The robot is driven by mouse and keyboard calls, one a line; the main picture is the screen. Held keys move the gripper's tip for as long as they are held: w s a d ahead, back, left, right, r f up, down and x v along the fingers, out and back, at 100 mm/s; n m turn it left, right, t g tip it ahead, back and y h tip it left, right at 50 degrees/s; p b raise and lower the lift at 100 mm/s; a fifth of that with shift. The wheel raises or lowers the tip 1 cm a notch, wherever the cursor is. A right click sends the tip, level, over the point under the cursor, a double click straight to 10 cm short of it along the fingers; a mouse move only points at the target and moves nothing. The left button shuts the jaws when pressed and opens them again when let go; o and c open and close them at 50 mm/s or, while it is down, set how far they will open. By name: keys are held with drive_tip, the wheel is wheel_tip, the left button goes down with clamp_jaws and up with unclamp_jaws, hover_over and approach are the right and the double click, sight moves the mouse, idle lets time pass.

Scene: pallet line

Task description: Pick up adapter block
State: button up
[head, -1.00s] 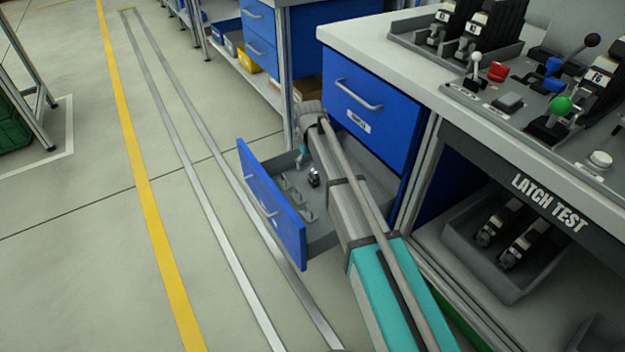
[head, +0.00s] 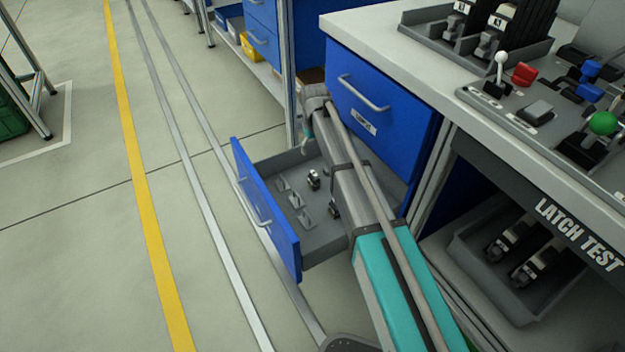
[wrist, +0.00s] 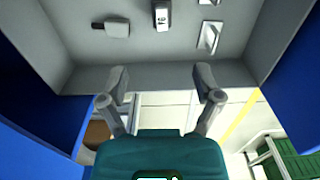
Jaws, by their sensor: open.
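A small dark block with a white numbered label, apparently the adapter block (head: 314,179), stands in the open drawer (head: 266,222). My gripper (wrist: 161,82) is open and empty. Its fingers are spread over the drawer's end wall, apart from the block, which lies farther up in the picture. In the head view the fingers are mostly hidden behind my wrist. A grey block-like piece (wrist: 112,29) lies left of the labelled block in the wrist view.
Several flat grey holders (head: 298,199) sit on the drawer floor. The closed blue drawer (head: 372,112) and white worktop (head: 345,27) rise close beside my arm. A grey tray with latches (head: 520,300) is on the lower shelf. The floor left of the drawer is clear.

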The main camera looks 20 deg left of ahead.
sight(314, 173)
drive_tip(key=shift+s+a+f, duration=0.1)
drive_tip(key=shift+f, duration=0.05)
wheel_tip(314, 173, down, 8)
drive_tip(key=b, duration=0.8)
drive_tip(key=shift+f+b, duration=0.15)
drive_tip(key=shift+b, duration=0.15)
drive_tip(key=shift+f, duration=0.2)
drive_tip(key=f+b, duration=0.2)
drive_tip(key=b, duration=0.1)
drive_tip(key=shift+s+d+f, duration=0.2)
drive_tip(key=shift+f, duration=0.2)
drive_tip(key=shift+f+b, duration=1.05)
drive_tip(key=shift+b, duration=0.05)
clamp_jaws()
